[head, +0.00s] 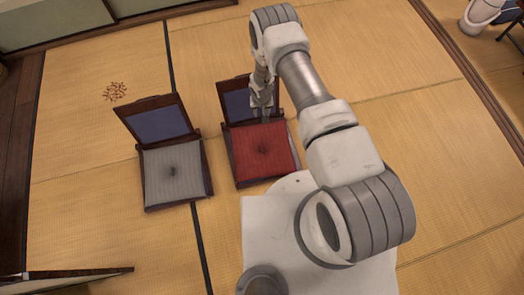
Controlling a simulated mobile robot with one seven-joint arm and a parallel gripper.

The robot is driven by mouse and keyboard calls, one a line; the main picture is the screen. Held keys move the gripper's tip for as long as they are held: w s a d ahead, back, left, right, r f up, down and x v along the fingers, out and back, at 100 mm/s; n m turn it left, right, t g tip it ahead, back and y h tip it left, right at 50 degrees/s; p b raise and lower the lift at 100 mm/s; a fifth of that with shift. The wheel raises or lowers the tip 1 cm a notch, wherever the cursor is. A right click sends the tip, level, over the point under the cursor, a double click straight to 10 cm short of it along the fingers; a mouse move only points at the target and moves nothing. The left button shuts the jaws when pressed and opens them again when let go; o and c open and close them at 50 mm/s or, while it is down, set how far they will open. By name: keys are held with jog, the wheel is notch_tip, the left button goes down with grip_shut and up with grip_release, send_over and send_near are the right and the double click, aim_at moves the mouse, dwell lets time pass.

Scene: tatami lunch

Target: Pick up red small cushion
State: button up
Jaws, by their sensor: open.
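The red small cushion (262,157) is square and lies flat on the seat of a dark wooden floor chair (235,172) near the middle of the head view. My gripper (264,115) points down over the back part of the cushion, close to the chair's backrest (236,104). Its jaws are open, and nothing shows between them. The fingertips look small here, and I cannot tell whether they touch the cushion.
A second floor chair (207,178) with a grey cushion (171,170) stands to the left. A small reddish-brown pile (115,91) lies on the tatami (80,150). A dark table edge (75,273) is at the lower left.

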jog(key=b, duration=0.1)
send_near(262, 147)
jog(key=f+b, duration=0.1)
jog(key=b, duration=0.2)
jog(key=f+b, duration=0.2)
jog(key=b, duration=0.1)
jog(key=shift+w, duration=0.25)
jog(key=shift+w+d+f+b, duration=0.1)
jog(key=shift+w+f+b, duration=0.05)
jog(key=shift+f+b, duration=0.7)
jog(key=shift+w+a+f+b, duration=0.15)
jog(key=shift+f+b, duration=0.35)
jog(key=shift+f, duration=0.65)
jog(key=shift+w+d+f+b, duration=0.2)
jog(key=shift+f+b, duration=0.5)
jog(key=shift+f, duration=0.3)
grip_shut()
jog(key=shift+r, duration=0.1)
